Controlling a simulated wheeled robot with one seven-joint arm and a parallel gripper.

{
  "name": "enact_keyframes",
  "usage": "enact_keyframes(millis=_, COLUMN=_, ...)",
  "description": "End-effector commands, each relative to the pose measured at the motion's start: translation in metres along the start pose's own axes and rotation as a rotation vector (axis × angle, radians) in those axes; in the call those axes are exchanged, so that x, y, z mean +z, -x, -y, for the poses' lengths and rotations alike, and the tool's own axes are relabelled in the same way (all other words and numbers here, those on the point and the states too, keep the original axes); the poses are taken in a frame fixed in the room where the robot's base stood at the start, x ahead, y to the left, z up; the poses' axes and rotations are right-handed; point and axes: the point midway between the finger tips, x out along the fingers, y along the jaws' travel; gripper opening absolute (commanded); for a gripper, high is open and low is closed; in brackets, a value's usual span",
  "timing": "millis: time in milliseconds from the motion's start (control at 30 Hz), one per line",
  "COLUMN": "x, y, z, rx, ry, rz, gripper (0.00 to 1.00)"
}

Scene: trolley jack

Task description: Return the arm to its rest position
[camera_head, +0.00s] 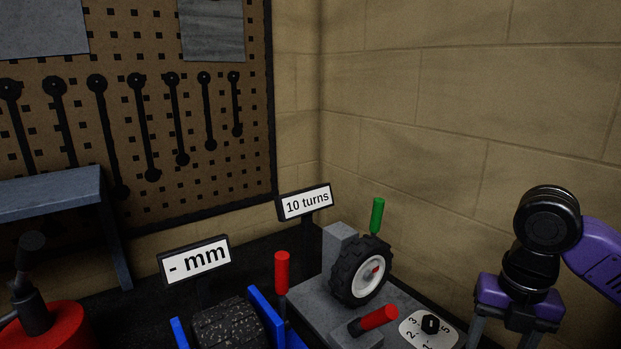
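My arm is at the right edge, with black joints and purple links. My gripper (507,330) points down at the lower right, right of the numbered dial. Its two grey fingers stand well apart, so it looks open. The fingertips are cut off by the bottom edge, and I see nothing held between the visible parts.
A grey block (320,303) carries a small wheel (361,271), red and green handles and a numbered dial (430,326). Signs read "- mm" (194,260) and "10 turns" (305,202). A tire (229,325) sits between blue plates. A pegboard (150,215) hangs behind.

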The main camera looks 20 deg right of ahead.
Motion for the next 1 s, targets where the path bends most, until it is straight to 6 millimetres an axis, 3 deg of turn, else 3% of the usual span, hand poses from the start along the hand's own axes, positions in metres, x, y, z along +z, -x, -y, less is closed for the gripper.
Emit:
enact_keyframes(millis=300, x=0.02, y=0.004, z=-0.034, rx=0.143, ry=-0.196, rz=0.081, gripper=0.57)
enact_keyframes(millis=567, x=0.052, y=0.033, z=-0.083, rx=0.421, ry=-0.423, rz=0.185, gripper=0.57)
enact_keyframes(millis=767, x=0.064, y=0.073, z=-0.147, rx=0.788, ry=-0.619, rz=0.174, gripper=0.57)
enact_keyframes(millis=900, x=0.062, y=0.111, z=-0.191, rx=1.092, ry=-0.763, rz=0.087, gripper=0.57)
enact_keyframes(millis=1000, x=0.057, y=0.14, z=-0.214, rx=1.312, ry=-0.87, rz=-0.014, gripper=0.57)
